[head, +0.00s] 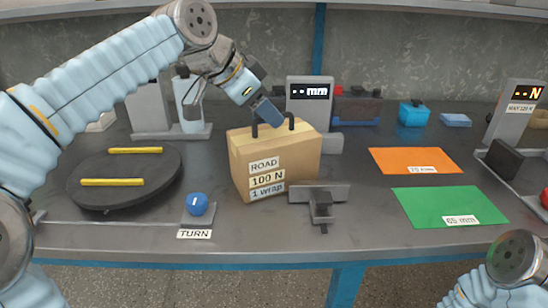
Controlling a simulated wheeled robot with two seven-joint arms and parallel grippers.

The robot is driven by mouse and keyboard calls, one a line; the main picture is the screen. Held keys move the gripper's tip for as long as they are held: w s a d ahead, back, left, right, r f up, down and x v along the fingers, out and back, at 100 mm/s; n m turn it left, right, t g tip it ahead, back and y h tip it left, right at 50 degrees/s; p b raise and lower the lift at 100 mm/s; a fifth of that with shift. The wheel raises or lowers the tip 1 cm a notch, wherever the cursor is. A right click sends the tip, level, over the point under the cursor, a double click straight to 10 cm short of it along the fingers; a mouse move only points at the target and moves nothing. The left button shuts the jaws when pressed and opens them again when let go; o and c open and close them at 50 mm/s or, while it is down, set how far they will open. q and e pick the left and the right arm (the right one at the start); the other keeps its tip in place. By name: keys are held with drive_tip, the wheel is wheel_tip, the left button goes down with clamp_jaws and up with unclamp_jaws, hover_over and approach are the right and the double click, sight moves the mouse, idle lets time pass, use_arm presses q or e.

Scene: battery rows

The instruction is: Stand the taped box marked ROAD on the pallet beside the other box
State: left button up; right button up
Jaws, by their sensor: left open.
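The brown box marked ROAD, 100 N and 1 wrap (285,160) stands upright on the grey bench, near the middle. A strip of lighter tape runs along its top. My left gripper (268,115) is open, right at the top of the box. Dark upright pieces show at the box's top edge; I cannot tell whether they are a handle or fingertips, or whether the gripper touches the box. My right arm shows only at the lower right corner, and its gripper is out of frame. I cannot make out a pallet or a second box.
A dark round turntable (125,190) with two yellow strips lies left, with a blue knob (197,204) beside it. A small dark clamp (320,207) stands close in front of the box. An orange mat (415,160) and a green mat (445,205) lie empty on the right.

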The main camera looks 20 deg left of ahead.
use_arm(q)
drive_tip(key=shift+x, duration=0.8)
clamp_jaws()
idle(0.7)
drive_tip(key=shift+r, duration=0.15)
